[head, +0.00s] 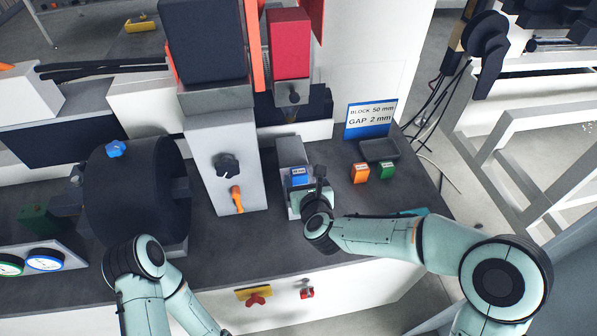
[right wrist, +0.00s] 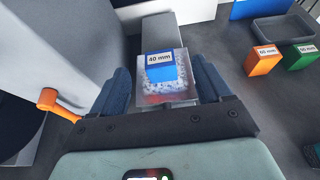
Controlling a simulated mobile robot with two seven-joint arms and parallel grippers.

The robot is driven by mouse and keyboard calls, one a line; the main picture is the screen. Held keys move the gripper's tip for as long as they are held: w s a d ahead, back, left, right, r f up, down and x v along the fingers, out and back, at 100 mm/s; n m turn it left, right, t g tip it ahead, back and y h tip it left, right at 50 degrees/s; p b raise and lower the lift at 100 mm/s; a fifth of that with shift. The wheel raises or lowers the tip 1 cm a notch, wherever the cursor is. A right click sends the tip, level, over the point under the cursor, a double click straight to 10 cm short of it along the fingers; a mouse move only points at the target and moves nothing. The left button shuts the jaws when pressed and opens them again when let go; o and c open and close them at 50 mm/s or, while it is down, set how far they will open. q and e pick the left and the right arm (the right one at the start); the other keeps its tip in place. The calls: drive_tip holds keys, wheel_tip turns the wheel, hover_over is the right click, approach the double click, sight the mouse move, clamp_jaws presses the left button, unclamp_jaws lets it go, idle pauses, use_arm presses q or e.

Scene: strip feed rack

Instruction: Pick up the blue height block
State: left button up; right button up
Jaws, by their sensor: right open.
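The blue height block (head: 299,176) carries a white label. In the right wrist view the block (right wrist: 160,70) reads 40 mm and sits on a pale speckled metal surface (right wrist: 179,92) at the end of a grey bar. My right gripper (head: 308,195) is over this spot. In the right wrist view its dark blue fingers (right wrist: 162,84) are apart, one on each side of the block, with visible space between. Whether the fingertips are level with the block is unclear. My left arm shows at the lower left; its gripper is out of view.
An orange block (head: 360,173) and a green block (head: 386,171) stand to the right, before a dark tray (head: 379,149). A sign (head: 370,119) reads BLOCK 50 mm, GAP 2 mm. A grey housing with an orange lever (head: 237,199) stands close on the left. A red block-shaped head (head: 289,43) is behind.

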sight(299, 170)
drive_tip(key=x, duration=0.3)
drive_tip(key=shift+w+a+f, duration=0.1)
drive_tip(key=shift+w+f, duration=0.05)
drive_tip(key=shift+w, duration=0.15)
drive_tip(key=shift+f+p+x, duration=0.2)
drive_tip(key=shift+p+x, duration=0.4)
drive_tip(key=shift+x, duration=0.75)
drive_tip(key=shift+f+p+x, duration=0.2)
drive_tip(key=shift+p+x, duration=0.4)
drive_tip(key=shift+x, duration=0.75)
use_arm(q)
drive_tip(key=w+r, duration=0.1)
drive_tip(key=r, duration=0.2)
drive_tip(key=shift+w, duration=0.35)
use_arm(e)
drive_tip(key=shift+s, duration=0.25)
drive_tip(key=shift+r, duration=0.1)
clamp_jaws()
